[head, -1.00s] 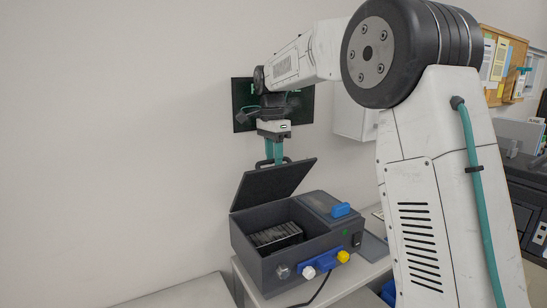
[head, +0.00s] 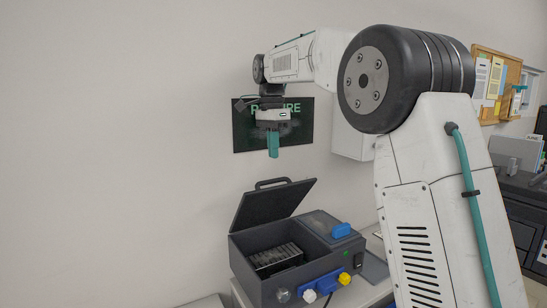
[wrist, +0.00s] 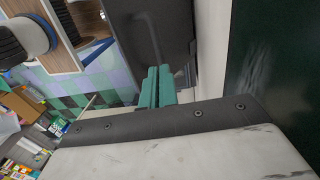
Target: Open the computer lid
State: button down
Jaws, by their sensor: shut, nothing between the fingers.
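The computer (head: 292,283) is a dark grey box on a small table. Its black lid (head: 270,206) stands raised and tilted back toward the wall, with a handle (head: 271,182) on its upper edge. The open compartment shows a dark ribbed block (head: 275,258). My gripper (head: 273,153) has teal fingers and hangs pointing down above the lid, clear of the handle. It is shut and empty. In the wrist view the fingers (wrist: 158,86) are together, and a dark panel lies behind them.
A dark wall sign (head: 243,130) is behind my gripper. A white wall box (head: 354,130) is right of it. Blue, white and yellow knobs (head: 344,277) line the computer's front. A corkboard (head: 499,78) and dark machine (head: 515,205) are at the right.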

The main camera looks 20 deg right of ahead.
jog(key=s+r+t, duration=0.2)
jog(key=s+r, duration=0.3)
jog(key=s, duration=0.1)
jog(key=t, duration=0.3)
send_over(268, 200)
jog(key=d, duration=0.3)
jog(key=shift+y, duration=0.3)
jog(key=f, duration=1.2)
jog(key=shift+w+a+f, duration=0.15)
jog(key=shift+w+a, duration=0.1)
jog(key=shift+w, duration=0.05)
